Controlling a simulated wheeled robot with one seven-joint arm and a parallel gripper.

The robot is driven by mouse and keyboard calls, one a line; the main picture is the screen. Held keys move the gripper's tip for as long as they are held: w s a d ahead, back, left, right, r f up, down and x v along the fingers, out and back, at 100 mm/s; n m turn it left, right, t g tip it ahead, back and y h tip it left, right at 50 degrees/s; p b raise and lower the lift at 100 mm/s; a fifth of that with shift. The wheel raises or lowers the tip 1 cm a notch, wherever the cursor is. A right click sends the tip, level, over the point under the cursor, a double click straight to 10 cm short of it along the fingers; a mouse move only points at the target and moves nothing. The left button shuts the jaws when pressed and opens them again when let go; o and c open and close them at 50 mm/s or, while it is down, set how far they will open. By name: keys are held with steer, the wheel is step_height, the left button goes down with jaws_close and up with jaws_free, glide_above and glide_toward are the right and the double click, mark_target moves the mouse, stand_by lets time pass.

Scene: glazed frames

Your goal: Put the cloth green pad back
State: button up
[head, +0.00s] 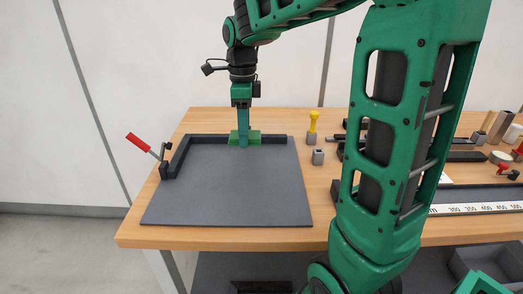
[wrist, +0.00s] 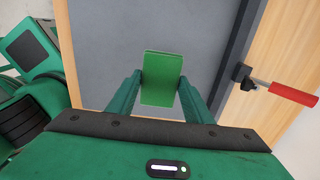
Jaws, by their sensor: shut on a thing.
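A dark L-shaped rail (head: 205,138) edges the grey board (head: 235,190) at back and left. A red-handled clamp (head: 140,143) stands at left. A yellow-topped tool (head: 313,120) and a small grey block (head: 318,157) stand at right. The board's front is clear.

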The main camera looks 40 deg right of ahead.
glide_above(268, 157)
step_height(268, 157, down, 6)
steer(key=shift+w+f, duration=0.15)
steer(key=shift+f, duration=1.95)
steer(key=o, duration=1)
steer(key=shift+f, duration=0.1)
step_height(268, 157, up, 12)
steer(key=s+a+f+n, duration=0.1)
steer(key=s+f+n, duration=0.2)
steer(key=s+n, duration=0.3)
steer(key=s+a+f+n, duration=0.1)
steer(key=s+f+n, duration=0.2)
steer(key=s, duration=1)
steer(key=s+a+f+n, duration=0.1)
steer(key=s+f+n, duration=0.2)
steer(key=s+n, duration=0.6)
steer(key=shift+s+n, duration=0.3)
steer(key=shift+s, duration=0.05)
